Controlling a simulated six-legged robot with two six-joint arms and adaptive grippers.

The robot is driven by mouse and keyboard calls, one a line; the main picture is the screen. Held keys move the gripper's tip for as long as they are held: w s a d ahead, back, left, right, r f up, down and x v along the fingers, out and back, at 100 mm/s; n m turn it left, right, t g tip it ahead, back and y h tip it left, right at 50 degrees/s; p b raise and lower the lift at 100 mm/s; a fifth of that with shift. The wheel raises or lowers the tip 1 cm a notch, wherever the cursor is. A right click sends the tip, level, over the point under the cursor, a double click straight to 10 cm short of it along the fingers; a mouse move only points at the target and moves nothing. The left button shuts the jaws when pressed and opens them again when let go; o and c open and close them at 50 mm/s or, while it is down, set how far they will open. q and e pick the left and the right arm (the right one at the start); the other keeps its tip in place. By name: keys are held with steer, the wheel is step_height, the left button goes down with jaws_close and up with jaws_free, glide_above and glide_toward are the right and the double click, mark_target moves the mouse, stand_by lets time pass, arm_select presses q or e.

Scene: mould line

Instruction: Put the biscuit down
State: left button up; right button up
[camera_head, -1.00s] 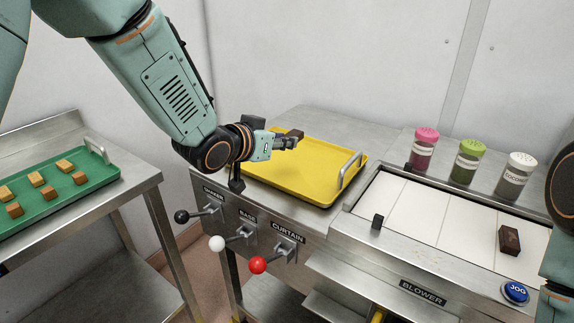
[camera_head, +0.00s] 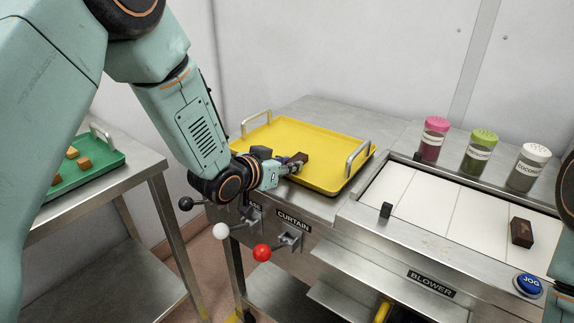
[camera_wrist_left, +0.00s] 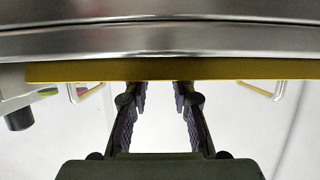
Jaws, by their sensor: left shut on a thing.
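My left gripper (camera_head: 294,165) is shut on a dark brown biscuit (camera_head: 301,157), which shows at its fingertips in the head view. The biscuit is over the yellow tray (camera_head: 330,177), toward its front side; whether it touches the tray I cannot tell. In the left wrist view, the fingers (camera_wrist_left: 160,98) point at the tray's yellow edge (camera_wrist_left: 90,72), and the biscuit cannot be made out. Another dark brown biscuit (camera_head: 522,232) stands on the white belt (camera_head: 440,205) at the right. My right gripper is out of view.
Pink (camera_head: 434,140), green (camera_head: 479,153) and white (camera_head: 528,167) topped jars stand behind the belt. Levers with white (camera_head: 220,231) and red (camera_head: 262,253) knobs stick out below the tray. A green tray (camera_head: 100,172) with tan biscuits is at left, partly behind my arm.

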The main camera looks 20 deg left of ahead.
arm_select(q)
steer(key=shift+s+d+f, duration=0.1)
steer(key=shift+d, duration=0.3)
steer(key=o, duration=0.8)
steer(key=shift+a, duration=0.25)
steer(key=shift+c, duration=0.2)
steer(key=shift+d, duration=0.2)
steer(key=shift+a, duration=0.1)
steer(key=shift+r, duration=0.3)
steer(key=p+v, duration=0.2)
steer(key=v, duration=1)
